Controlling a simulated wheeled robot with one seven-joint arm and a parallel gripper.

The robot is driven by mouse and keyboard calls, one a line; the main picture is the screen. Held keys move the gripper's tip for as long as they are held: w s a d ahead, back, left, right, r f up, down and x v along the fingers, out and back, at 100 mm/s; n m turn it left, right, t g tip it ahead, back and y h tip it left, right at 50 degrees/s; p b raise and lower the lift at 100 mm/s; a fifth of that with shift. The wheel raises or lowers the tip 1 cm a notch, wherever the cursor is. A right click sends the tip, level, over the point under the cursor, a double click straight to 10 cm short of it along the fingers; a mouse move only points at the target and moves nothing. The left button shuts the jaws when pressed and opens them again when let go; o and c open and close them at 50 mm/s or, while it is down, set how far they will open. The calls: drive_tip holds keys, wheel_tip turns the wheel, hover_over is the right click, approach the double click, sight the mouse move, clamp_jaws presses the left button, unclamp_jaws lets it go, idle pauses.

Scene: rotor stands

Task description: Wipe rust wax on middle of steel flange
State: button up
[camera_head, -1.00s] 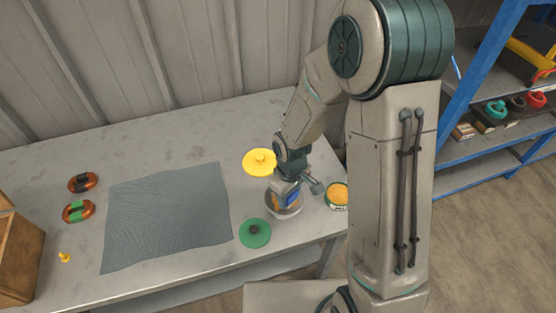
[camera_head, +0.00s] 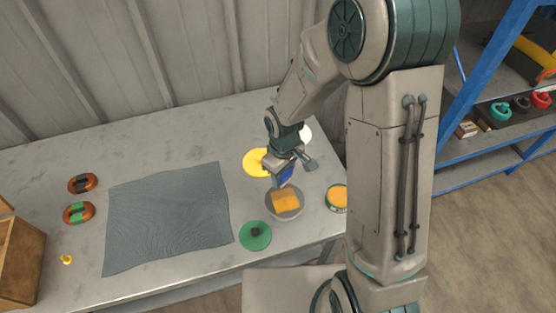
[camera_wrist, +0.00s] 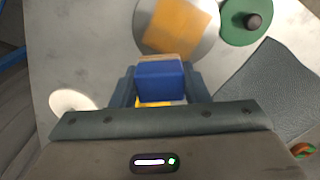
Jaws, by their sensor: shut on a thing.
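My gripper (camera_head: 283,166) is shut on a blue block (camera_head: 285,176), which also shows in the wrist view (camera_wrist: 160,80) with a tan layer along its far edge. The steel flange (camera_head: 298,211) is a round grey disc lying on the bench. An orange, roughly square wax patch (camera_head: 285,201) covers its middle; in the wrist view the patch (camera_wrist: 175,25) shows faint lighter and darker squares. My gripper is above the bench, just behind the steel flange, with the block apart from the patch in the wrist view.
A green disc (camera_head: 255,236) with a dark knob lies left of the flange, a yellow disc (camera_head: 255,163) behind it. A round tin with orange content (camera_head: 338,196) stands right. A grey cloth mat (camera_head: 165,220) covers the bench's middle. A white disc (camera_head: 305,133) is partly hidden behind my arm.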

drive_tip(key=shift+r+p, duration=1.25)
drive_tip(key=shift+r, duration=0.8)
